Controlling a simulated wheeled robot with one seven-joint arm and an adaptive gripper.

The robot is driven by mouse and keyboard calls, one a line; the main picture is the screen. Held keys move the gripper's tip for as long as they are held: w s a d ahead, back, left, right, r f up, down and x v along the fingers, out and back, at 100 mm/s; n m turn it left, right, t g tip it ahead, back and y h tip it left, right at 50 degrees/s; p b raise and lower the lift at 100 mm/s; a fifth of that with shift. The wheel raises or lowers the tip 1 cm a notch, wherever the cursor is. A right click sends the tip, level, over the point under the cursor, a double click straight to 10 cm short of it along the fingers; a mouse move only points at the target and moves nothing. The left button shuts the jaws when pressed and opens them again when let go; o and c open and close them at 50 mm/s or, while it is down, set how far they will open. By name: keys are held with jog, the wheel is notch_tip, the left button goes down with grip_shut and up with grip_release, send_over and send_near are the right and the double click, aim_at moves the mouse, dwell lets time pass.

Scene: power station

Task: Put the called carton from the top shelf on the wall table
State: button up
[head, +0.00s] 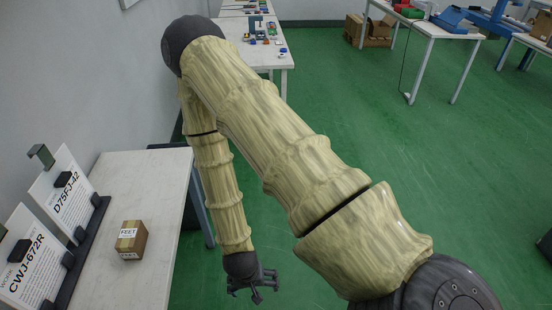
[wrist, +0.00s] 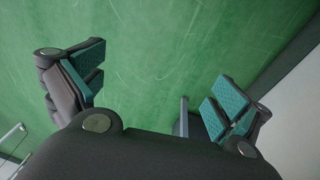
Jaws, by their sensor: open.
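A small brown carton (head: 131,240) with a white label that seems to read "KEET" sits upright on the white wall table (head: 157,180) in the head view, near the sign holder. My gripper (head: 256,288) hangs beside the table, to the right of its edge, over the green floor. It is open and empty, apart from the carton. In the wrist view my gripper (wrist: 150,95) shows its two teal-padded fingers spread wide with only floor between them. The top shelf is not seen.
Two sign cards, one reading "CWJ-672R" (head: 28,262) and one "D75FJ-42" (head: 68,190), stand in a dark holder along the wall. Another white table (head: 265,55) with small items stands farther back. Worktables (head: 440,32) are at the right. Green floor (head: 400,150) between is open.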

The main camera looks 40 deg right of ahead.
jog(key=s+f+n+y, duration=0.1)
jog(key=s+f+n, duration=0.1)
jog(key=s+n, duration=0.4)
jog(key=s, duration=0.4)
jog(key=shift+s+a+f+n+y, duration=0.3)
jog(key=shift+s+f+y, duration=0.05)
jog(key=shift+y, duration=0.05)
